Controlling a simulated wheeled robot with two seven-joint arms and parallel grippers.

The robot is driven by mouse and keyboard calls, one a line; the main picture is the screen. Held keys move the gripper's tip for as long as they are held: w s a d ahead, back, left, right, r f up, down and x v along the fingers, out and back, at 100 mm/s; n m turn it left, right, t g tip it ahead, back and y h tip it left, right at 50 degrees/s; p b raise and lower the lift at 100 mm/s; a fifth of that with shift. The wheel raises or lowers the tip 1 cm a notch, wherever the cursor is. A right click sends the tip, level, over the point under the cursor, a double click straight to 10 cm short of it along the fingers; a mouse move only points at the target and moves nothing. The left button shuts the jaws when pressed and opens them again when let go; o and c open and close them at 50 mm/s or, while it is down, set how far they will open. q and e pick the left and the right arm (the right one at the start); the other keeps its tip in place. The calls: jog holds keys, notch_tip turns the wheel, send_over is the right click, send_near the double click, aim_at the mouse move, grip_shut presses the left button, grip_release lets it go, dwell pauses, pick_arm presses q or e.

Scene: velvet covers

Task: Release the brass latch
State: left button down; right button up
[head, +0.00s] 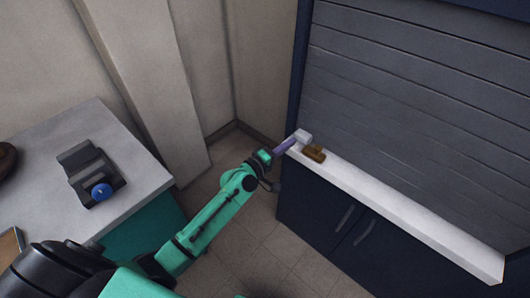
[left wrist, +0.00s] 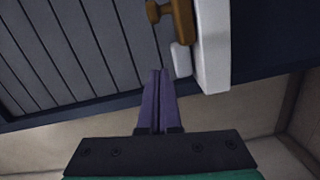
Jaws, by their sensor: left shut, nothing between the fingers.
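The brass latch (head: 314,153) sits at the left end of the white ledge, at the foot of the grey slatted shutter. It also shows in the left wrist view (left wrist: 181,18), at the top edge and partly cut off. A small white block (head: 303,136) stands beside it. My left gripper (head: 293,141) has purple fingers and is at the ledge's left end, close to the white block. In the left wrist view its fingers (left wrist: 159,72) are together and empty, apart from the latch. Whether a fingertip touches the white block is unclear. My right gripper is not in view.
The grey slatted shutter (head: 410,90) rises behind the white ledge (head: 420,225). Dark blue cupboard doors (head: 335,215) with handles are below. A white-topped counter (head: 125,140) at left holds a dark device with a blue knob (head: 101,191). Tiled floor lies between.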

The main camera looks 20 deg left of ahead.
pick_arm(q)
jog(key=d+v, duration=0.1)
jog(key=v, duration=0.6)
jog(key=shift+s+a+r+b, duration=0.2)
jog(key=shift+s+r+b, duration=0.05)
jog(key=shift+s+b, duration=0.25)
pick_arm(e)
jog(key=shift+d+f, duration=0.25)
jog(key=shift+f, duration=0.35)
pick_arm(q)
jog(key=shift+d, duration=0.1)
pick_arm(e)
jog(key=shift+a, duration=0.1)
